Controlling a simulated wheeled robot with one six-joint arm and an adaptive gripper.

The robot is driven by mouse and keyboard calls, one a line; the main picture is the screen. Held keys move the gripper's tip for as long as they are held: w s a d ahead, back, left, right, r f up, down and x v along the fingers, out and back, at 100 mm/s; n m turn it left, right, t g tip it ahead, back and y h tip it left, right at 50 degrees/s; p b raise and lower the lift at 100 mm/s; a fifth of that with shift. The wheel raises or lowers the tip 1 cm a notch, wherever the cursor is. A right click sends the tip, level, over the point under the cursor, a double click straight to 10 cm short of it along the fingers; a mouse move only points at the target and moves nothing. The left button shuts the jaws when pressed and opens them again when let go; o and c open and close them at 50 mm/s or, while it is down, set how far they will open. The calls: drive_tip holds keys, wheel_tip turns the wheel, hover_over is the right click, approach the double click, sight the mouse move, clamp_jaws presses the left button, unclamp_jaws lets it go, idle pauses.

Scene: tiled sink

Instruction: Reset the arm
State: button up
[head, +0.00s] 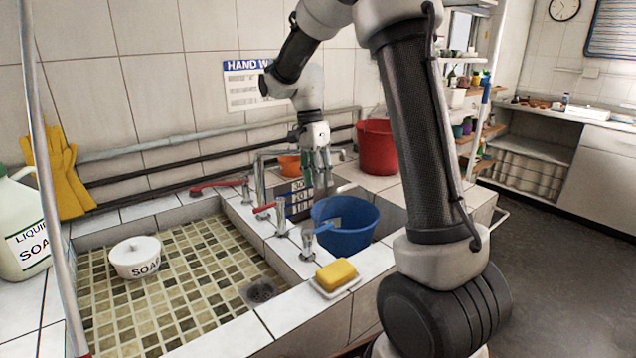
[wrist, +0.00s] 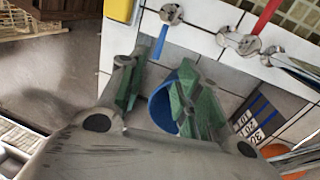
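My gripper (head: 320,180) hangs fingers-down at the end of my raised, bent arm, near the taps and behind the blue bucket (head: 345,226) in the head view. In the wrist view my gripper (wrist: 158,95) has its two green-padded fingers apart. Nothing is held between them. The blue bucket (wrist: 161,106) shows in the gap, beyond the fingers and partly hidden by them. I cannot tell the exact height of the fingertips above it.
Taps with red and blue handles (head: 281,214) stand close by. A yellow sponge (head: 336,275) lies on the front ledge. A red bucket (head: 377,148) and orange bowl (head: 290,165) stand behind. A soap tub (head: 136,258) sits in the tiled basin. Open floor is at right.

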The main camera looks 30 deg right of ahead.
idle(0.3)
drive_tip(key=s+d+r+n+t, duration=0.1)
drive_tip(key=s+r+n+t, duration=0.2)
drive_tip(key=s+n, duration=0.4)
drive_tip(key=s+r+n+t, duration=0.3)
drive_tip(key=s+r+n, duration=0.2)
drive_tip(key=s, duration=1.3)
drive_tip(key=n, duration=0.3)
drive_tip(key=shift+s+d+r+n+t, duration=0.3)
drive_tip(key=shift+d, duration=0.1)
